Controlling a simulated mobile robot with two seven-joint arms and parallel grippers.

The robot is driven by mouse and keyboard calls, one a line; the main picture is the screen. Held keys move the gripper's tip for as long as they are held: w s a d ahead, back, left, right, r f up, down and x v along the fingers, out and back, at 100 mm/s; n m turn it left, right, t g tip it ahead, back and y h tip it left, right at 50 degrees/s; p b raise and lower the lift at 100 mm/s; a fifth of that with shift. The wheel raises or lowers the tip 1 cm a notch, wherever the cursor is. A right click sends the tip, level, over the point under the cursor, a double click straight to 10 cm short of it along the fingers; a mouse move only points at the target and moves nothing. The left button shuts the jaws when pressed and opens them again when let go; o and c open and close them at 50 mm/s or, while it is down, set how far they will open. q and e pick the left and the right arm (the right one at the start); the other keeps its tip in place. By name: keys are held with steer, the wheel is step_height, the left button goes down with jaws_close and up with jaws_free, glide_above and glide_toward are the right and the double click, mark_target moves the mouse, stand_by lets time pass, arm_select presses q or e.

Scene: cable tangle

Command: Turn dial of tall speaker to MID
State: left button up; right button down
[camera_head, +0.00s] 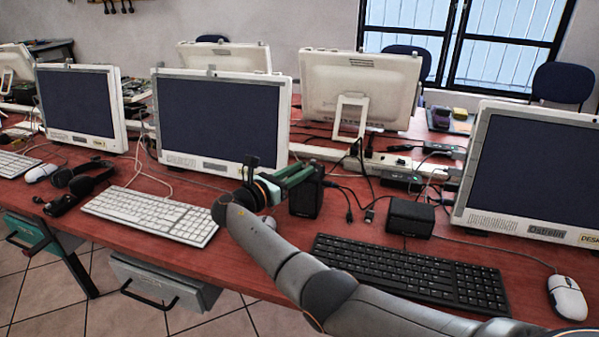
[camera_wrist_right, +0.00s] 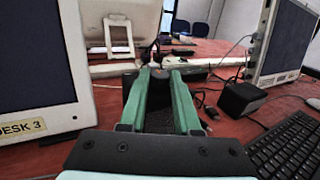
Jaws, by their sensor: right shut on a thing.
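The tall speaker (camera_head: 306,198) is a black upright box on the red desk, between the middle monitor and a low black box. My right gripper (camera_head: 303,174) has green fingers and reaches across to the speaker's upper part from the left. In the right wrist view the two green fingers (camera_wrist_right: 162,74) close in on a small dark part at the speaker, which I take to be its dial. The fingers hide most of it, so its pointer and any MID mark cannot be read. My left gripper is not in view.
A low black box (camera_head: 410,217) stands right of the speaker, with loose cables and plugs between them. A black keyboard (camera_head: 412,272) lies in front, and a white keyboard (camera_head: 150,215) lies left. A monitor (camera_head: 222,118) stands close behind my right gripper. A power strip (camera_head: 330,154) runs behind.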

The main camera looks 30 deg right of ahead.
steer(key=c, duration=0.6)
jaws_free()
steer(key=shift+a, duration=0.1)
steer(key=v, duration=1.2)
steer(key=shift+p, duration=0.4)
steer(key=shift+s+a, duration=0.1)
steer(key=shift+a, duration=0.1)
